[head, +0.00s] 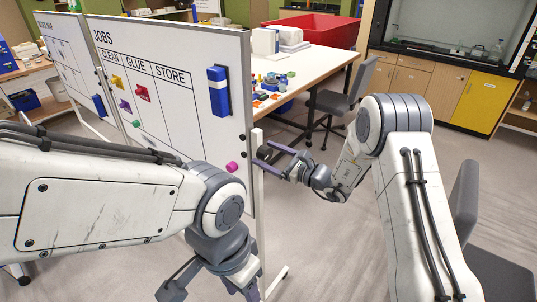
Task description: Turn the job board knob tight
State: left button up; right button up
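The white job board (185,115) stands upright at left, headed JOBS with columns CLEAN, GLUE and STORE. A small dark knob (264,153) shows at its right edge, partly hidden by my fingers. My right gripper (269,157) reaches in from the right with its fingers apart, one on each side of the knob. I cannot tell whether they touch it. My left gripper (210,291) is low at the bottom of the view, below the board, with its fingers apart and empty.
The board holds several coloured magnets, a pink magnet (232,167) and a blue eraser (218,91). Behind it stand a white table (335,55) with a red bin (318,27) and a grey chair (345,97). Another board (65,45) stands at left. The floor between is clear.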

jog(key=c, duration=1.1)
jog(key=shift+f+m+b, duration=0.15)
jog(key=shift+m+b, duration=1)
jog(key=shift+m, duration=0.35)
jog(key=shift+m+b, duration=0.7)
jog(key=shift+m, duration=1.2)
jog(key=shift+d, duration=0.1)
jog(key=o, duration=1.3)
jog(key=shift+o, duration=0.2)
jog(key=b+v, duration=0.4)
jog(key=v, duration=0.6)
jog(key=shift+s+d, duration=0.15)
